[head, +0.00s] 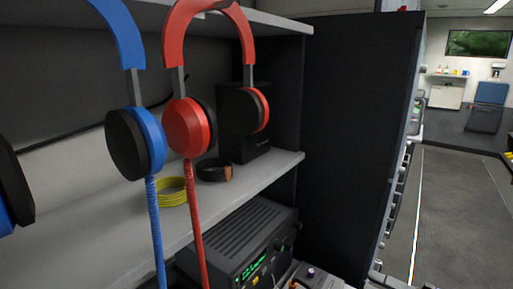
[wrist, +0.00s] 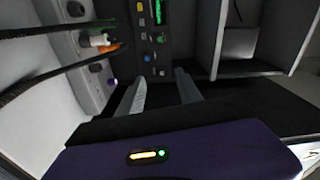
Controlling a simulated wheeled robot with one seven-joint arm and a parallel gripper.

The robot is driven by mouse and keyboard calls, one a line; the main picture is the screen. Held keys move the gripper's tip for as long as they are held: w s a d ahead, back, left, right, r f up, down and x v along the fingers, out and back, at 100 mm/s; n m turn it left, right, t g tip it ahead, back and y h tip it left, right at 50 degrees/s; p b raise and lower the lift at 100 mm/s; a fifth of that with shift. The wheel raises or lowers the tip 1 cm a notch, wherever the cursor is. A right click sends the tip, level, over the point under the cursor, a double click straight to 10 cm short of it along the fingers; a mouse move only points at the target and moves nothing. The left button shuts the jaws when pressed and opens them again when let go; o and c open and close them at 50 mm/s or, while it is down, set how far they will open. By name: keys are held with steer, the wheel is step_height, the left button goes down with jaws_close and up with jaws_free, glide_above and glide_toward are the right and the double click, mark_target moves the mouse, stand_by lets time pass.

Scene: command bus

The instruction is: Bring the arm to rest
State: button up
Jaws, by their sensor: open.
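My gripper (wrist: 161,82) shows in the wrist view, its two pale fingers apart with nothing seen between them. They point toward the dark front panel of a radio unit (wrist: 160,42) with a green display and coloured buttons. I cannot tell how far the fingertips are from that panel. The arm and gripper do not show in the head view.
In the head view, blue headphones (head: 150,140) and red headphones (head: 187,127) hang before a grey shelf (head: 258,170). A yellow-green cable coil (head: 172,192) lies on it. The radio (head: 255,245) is below. A dark cabinet (head: 340,120) stands right, with open floor (head: 465,210) beyond.

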steer(key=w+d+f+m+t+h, duration=0.3)
steer(key=d+f+h, duration=0.1)
steer(key=d+h, duration=0.4)
steer(key=s+f+h, duration=0.7)
steer(key=s+h, duration=0.1)
steer(key=s, duration=0.4)
steer(key=s+a+r+n, duration=0.2)
steer(key=s+a, duration=0.3)
steer(key=s, duration=0.5)
steer(key=s+a+r+n+y, duration=0.1)
steer(key=s+a+r+n, duration=0.2)
steer(key=s, duration=0.8)
steer(key=s+a+r+n, duration=0.3)
steer(key=s+a, duration=0.4)
steer(key=s, duration=0.4)
steer(key=shift+a+n+y, duration=0.3)
steer(key=shift+n+y, duration=0.1)
steer(key=shift+n, duration=0.1)
